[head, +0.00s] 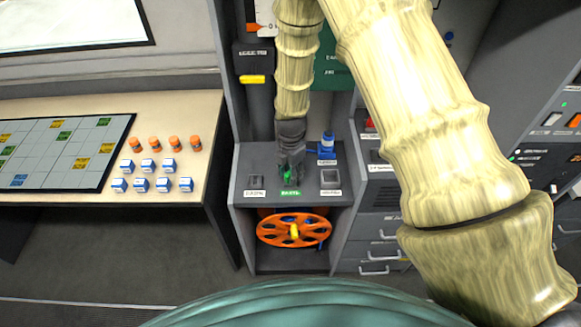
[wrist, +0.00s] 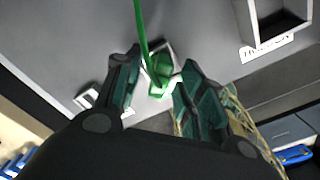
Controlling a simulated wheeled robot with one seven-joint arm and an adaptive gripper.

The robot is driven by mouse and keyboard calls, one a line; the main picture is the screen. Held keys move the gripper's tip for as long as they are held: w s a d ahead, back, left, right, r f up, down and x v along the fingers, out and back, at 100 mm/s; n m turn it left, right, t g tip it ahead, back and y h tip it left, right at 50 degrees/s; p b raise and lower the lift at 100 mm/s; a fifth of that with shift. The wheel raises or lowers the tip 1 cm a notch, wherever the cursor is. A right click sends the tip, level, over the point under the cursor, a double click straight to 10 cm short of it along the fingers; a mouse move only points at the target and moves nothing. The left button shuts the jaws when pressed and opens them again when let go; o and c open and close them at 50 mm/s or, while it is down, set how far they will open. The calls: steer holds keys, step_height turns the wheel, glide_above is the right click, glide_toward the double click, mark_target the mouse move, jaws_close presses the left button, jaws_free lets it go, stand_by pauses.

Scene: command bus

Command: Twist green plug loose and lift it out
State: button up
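The green plug (wrist: 160,72) sits in a square white-edged socket on the grey console (wrist: 75,45), with a green cable rising from it in the wrist view. In the head view, the plug (head: 288,175) shows small below my gripper (head: 290,172), partly hidden by the fingers. My gripper (wrist: 155,80) points down with its fingers apart on either side of the plug. A gap shows between the left finger and the plug; the right finger is close to it, and I cannot tell whether it touches.
A blue plug (head: 327,146) stands right of my gripper. Other sockets (head: 256,182) (head: 330,177) flank the green one. An orange reel (head: 267,231) is below the console. A table with orange cylinders (head: 174,143) and blue-white blocks (head: 163,185) is left. Drawers (head: 372,255) are right.

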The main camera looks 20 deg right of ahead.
jaws_close()
stand_by(0.3)
steer(key=shift+n, duration=2)
steer(key=shift+n+p, duration=0.35)
steer(key=shift+n, duration=1.65)
steer(key=shift+p, duration=0.35)
